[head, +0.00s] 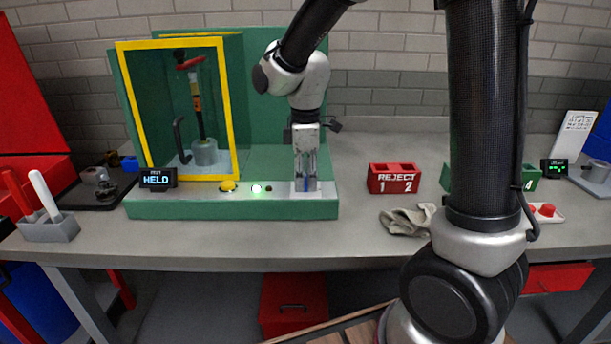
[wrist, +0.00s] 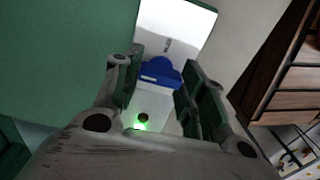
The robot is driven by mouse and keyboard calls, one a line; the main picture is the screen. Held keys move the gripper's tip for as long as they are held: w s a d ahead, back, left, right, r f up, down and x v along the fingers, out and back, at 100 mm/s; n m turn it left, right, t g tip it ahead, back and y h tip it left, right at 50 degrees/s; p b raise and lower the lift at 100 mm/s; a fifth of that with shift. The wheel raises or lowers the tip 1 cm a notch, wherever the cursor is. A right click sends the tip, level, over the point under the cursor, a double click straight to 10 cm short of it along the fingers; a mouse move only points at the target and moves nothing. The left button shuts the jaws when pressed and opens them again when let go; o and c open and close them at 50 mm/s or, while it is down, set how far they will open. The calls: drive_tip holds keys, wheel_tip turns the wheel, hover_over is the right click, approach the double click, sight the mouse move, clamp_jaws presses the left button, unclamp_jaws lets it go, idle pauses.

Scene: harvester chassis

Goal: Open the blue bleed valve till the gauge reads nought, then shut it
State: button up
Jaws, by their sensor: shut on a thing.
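The blue bleed valve (head: 307,185) sits on a pale block at the right end of the green rig's front ledge. My gripper (head: 306,178) points straight down over it, with its fingers around the blue part. In the wrist view the blue valve handle (wrist: 160,72) lies between the two fingers of my gripper (wrist: 163,85), which are shut on it. A small display (head: 157,178) on the ledge reads HELD. I cannot make out a gauge needle or pressure figure in either view.
The yellow-framed guard (head: 235,120) stands left of my arm. A red reject bin (head: 394,179) and a grey glove (head: 405,221) lie to the right.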

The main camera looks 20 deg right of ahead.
sight(305, 177)
drive_tip(key=o, duration=1)
wheel_tip(305, 177, up, 12)
drive_tip(key=s+d+m+t, duration=0.4)
drive_tip(key=s+d+m, duration=1)
drive_tip(key=s, duration=0.5)
drive_tip(key=shift+s+d+f+m, duration=0.2)
drive_tip(key=shift+d+m, duration=0.1)
drive_tip(key=shift+d, duration=0.1)
